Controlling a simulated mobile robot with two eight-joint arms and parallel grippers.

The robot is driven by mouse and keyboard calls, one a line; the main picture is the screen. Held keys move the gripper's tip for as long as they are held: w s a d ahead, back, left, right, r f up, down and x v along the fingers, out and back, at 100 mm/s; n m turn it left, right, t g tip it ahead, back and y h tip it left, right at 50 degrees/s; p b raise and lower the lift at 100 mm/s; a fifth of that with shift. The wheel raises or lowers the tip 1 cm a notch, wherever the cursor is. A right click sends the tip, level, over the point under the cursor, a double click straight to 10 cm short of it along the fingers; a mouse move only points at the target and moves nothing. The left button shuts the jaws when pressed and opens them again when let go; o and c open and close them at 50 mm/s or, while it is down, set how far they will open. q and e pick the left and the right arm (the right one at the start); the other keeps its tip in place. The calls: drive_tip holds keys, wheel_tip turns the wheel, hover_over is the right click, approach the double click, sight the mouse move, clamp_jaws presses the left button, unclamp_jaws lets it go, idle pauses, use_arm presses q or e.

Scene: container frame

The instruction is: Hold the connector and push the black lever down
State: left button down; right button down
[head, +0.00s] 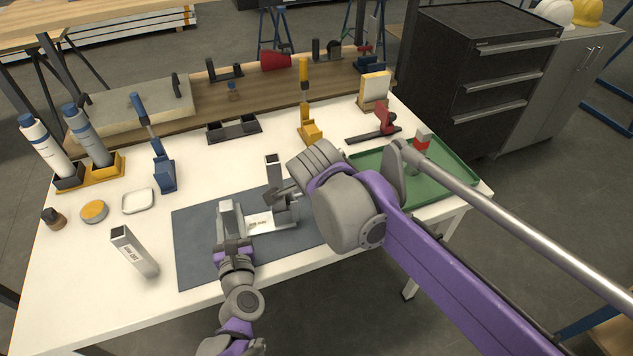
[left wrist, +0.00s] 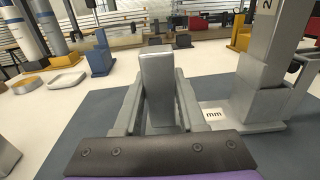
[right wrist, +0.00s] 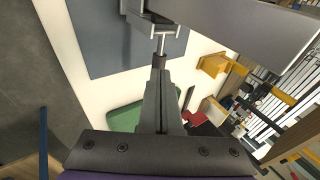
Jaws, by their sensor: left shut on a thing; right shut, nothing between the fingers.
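The metal connector (head: 265,223) stands on the dark mat (head: 195,225), with a silver upright post (left wrist: 157,80) at its left end and a taller silver post (left wrist: 268,55) at its right. My left gripper (head: 232,240) is shut on the left post, one finger on each side; it also shows in the left wrist view (left wrist: 158,105). My right gripper (right wrist: 161,85) is shut and empty, its tips close to a small metal rod with a dark end (right wrist: 160,60), which seems to be the lever. I cannot tell whether they touch. My right arm hides part of this in the head view.
A loose silver block (head: 134,252) stands left of the mat. A green tray (head: 455,165) is at the right. A yellow-handled tool (head: 305,100), a blue tool stand (head: 163,170) and other holders stand behind. The table's front left is clear.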

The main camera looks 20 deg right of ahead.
drive_tip(key=v, duration=1.3)
drive_tip(key=shift+d+r, duration=0.2)
drive_tip(key=shift+d, duration=0.15)
drive_tip(key=w+d+r+g, duration=0.2)
drive_tip(key=w+g, duration=0.3)
drive_tip(key=w, duration=0.2)
drive_tip(key=shift+y, duration=0.4)
drive_tip(key=f, duration=0.4)
drive_tip(key=w+f, duration=0.1)
drive_tip(key=f, duration=0.4)
drive_tip(key=w+f, duration=0.1)
drive_tip(key=f, duration=0.3)
drive_tip(key=shift+d+f, duration=0.2)
drive_tip(key=shift+d, duration=0.2)
drive_tip(key=shift+w, duration=0.1)
